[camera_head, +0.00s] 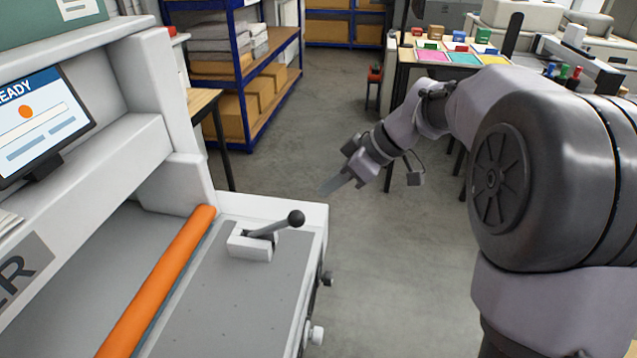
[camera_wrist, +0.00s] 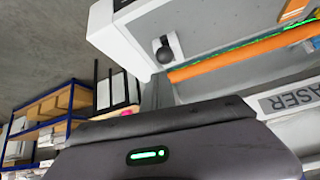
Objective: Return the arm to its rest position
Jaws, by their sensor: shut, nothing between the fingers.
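My arm reaches in from the right in the head view, and my gripper (camera_head: 336,184) hangs over open floor, right of the grey machine (camera_head: 275,300). It is shut and holds nothing. A lever with a black ball knob (camera_head: 296,218) stands on a white block on the machine's bed, left of my gripper and apart from it. In the wrist view the black knob (camera_wrist: 165,54) and an orange roller (camera_wrist: 240,54) show, with my own dark wrist housing across the bottom. My fingertips cannot be made out in the wrist view.
A screen (camera_head: 40,120) sits on the machine at left. Blue shelves (camera_head: 240,85) with boxes stand behind, and a table (camera_head: 404,56) with coloured sheets stands at the back right. Grey floor (camera_head: 390,270) lies clear between the machine and my arm.

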